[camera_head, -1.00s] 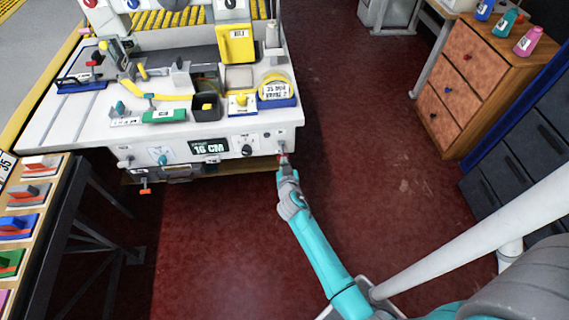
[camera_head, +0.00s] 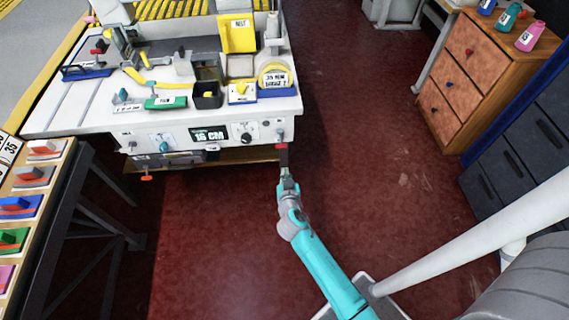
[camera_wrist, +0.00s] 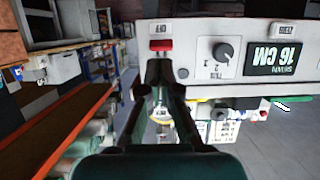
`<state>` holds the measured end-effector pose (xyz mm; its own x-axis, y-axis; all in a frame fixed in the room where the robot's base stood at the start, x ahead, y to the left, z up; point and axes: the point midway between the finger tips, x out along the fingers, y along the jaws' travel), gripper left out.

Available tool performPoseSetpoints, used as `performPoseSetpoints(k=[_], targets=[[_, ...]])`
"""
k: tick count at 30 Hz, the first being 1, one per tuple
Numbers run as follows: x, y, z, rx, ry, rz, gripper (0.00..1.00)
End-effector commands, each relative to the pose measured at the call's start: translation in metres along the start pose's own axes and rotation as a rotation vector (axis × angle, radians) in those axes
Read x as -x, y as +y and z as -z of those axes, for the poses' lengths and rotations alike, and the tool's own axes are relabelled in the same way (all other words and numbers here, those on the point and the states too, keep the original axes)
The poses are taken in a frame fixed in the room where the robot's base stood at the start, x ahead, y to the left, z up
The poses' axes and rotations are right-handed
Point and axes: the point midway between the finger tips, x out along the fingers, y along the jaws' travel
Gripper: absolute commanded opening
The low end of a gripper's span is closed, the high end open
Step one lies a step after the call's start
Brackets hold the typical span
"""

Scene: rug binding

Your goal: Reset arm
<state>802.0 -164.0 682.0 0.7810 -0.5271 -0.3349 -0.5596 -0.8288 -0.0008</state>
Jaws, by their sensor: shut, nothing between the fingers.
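My gripper (camera_head: 285,172) is shut and empty, just in front of the front panel of the white rug binding machine (camera_head: 240,125), near its right corner. In the wrist view the closed fingers (camera_wrist: 160,66) point at the panel, just below a red button (camera_wrist: 161,45) in that picture. The head view also shows the display (camera_head: 209,134) and a knob (camera_head: 246,138). I cannot tell whether the fingertips touch the panel.
A rack with coloured blocks (camera_head: 20,208) stands at the left. A wooden drawer cabinet (camera_head: 468,75) with bottles on top and dark drawers (camera_head: 515,155) stand at the right. The red floor (camera_head: 370,160) between is clear.

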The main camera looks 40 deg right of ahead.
Motion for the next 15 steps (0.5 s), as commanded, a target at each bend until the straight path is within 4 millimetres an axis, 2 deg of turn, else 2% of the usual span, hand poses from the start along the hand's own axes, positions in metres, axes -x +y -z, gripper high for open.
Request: performPoseSetpoints(k=[4,15], targets=[[0.0074,0.0004,-0.0054,0.001,0.000,-0.001,0.00],[0.0083,0.0004,-0.0059,0.000,0.000,-0.001,0.00]])
